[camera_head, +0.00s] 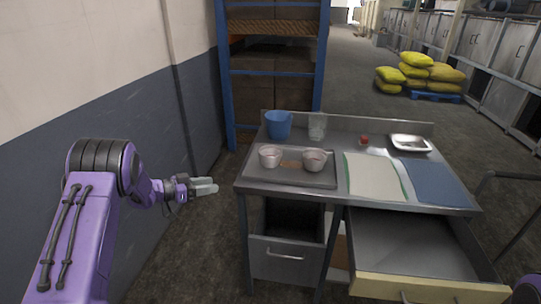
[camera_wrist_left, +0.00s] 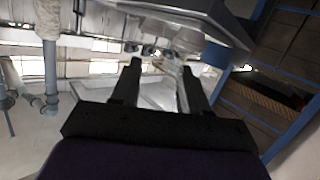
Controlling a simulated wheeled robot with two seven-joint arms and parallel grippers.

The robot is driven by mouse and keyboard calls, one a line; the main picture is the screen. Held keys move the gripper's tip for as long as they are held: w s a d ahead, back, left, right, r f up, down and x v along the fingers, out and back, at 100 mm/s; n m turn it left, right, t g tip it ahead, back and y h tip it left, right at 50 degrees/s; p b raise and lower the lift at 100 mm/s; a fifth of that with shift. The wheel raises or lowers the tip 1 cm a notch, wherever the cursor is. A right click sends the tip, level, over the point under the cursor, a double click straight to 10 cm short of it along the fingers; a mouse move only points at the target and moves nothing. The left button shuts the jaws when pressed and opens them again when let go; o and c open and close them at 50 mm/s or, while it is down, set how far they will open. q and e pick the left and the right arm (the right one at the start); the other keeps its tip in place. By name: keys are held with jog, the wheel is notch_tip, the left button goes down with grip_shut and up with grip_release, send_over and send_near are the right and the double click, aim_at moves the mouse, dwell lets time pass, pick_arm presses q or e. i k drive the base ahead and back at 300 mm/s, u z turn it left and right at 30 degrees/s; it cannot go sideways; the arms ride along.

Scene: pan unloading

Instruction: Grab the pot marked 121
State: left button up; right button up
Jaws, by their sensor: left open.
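Two small pinkish pots stand on the metal tray (camera_head: 290,179) at the left of the metal table, a left pot (camera_head: 270,156) and a right pot (camera_head: 314,160). No number is legible on either, so I cannot tell which is marked 121. My left gripper (camera_head: 214,187) is to the left of the table, apart from it and from both pots. Its two fingers are spread with nothing between them in the left wrist view (camera_wrist_left: 160,80). My right gripper is not in view.
A blue bucket (camera_head: 278,124) and a clear container (camera_head: 317,126) stand behind the pots. A silver dish (camera_head: 410,143), a small red-topped item (camera_head: 364,140), a pale mat (camera_head: 374,177) and a blue mat (camera_head: 436,182) lie to the right. The drawer (camera_head: 420,245) is pulled out.

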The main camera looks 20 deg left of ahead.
aim_at(269, 156)
jog(key=i, duration=1)
